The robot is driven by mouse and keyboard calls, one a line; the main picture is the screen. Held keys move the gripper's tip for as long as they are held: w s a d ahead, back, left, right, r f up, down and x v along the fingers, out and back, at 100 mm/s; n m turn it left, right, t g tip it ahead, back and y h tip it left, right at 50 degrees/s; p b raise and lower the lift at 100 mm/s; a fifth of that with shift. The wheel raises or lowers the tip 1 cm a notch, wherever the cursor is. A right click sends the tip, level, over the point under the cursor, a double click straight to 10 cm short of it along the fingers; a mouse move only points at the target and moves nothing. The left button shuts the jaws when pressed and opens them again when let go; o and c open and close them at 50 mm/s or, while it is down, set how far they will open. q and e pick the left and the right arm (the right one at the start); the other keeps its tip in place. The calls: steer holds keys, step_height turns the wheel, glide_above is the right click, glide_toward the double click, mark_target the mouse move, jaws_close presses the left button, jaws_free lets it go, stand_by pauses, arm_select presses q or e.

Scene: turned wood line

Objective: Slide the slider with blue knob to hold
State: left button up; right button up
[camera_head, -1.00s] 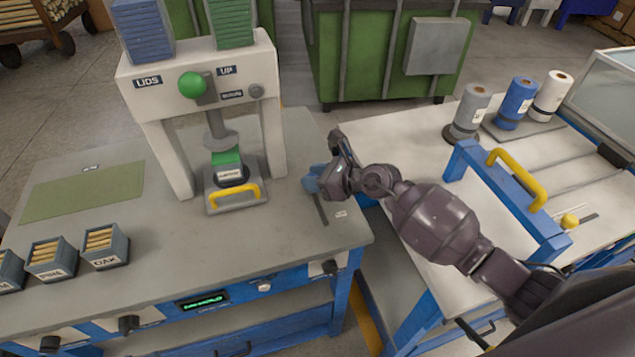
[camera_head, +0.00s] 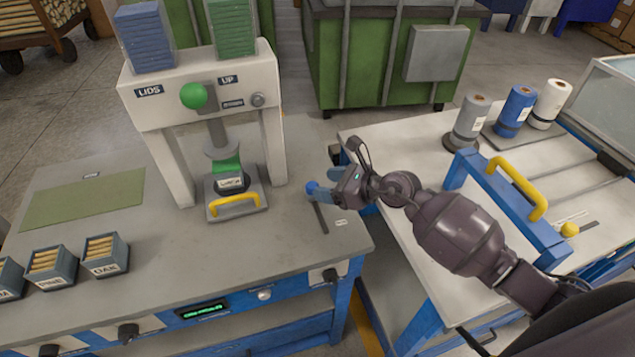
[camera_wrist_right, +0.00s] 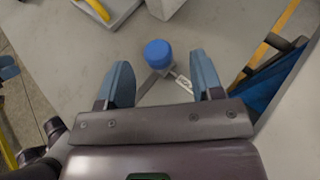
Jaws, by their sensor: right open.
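The slider's round blue knob (camera_head: 312,187) stands at the far end of a dark slot (camera_head: 321,218) in the grey bench top, near its right edge. A small white label (camera_head: 341,222) lies beside the slot; its text is too small to read. My right gripper (camera_head: 326,184) is open, low over the bench, just right of the knob. In the right wrist view, the blue knob (camera_wrist_right: 158,53) shows between the two blue-grey fingers (camera_wrist_right: 160,65), near their tips, with a visible gap on each side. My left gripper is out of view.
A white press (camera_head: 200,120) with a yellow-handled tray (camera_head: 236,206) stands left of the knob. Boxes of wooden pieces (camera_head: 105,254) and a green mat (camera_head: 80,199) lie further left. A second table with a blue frame and yellow handle (camera_head: 518,184) is on the right.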

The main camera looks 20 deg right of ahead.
steer(key=v, duration=0.6)
steer(key=shift+s+d+r, duration=0.15)
steer(key=shift+s+d, duration=0.05)
steer(key=shift+s, duration=0.05)
steer(key=shift+s, duration=0.1)
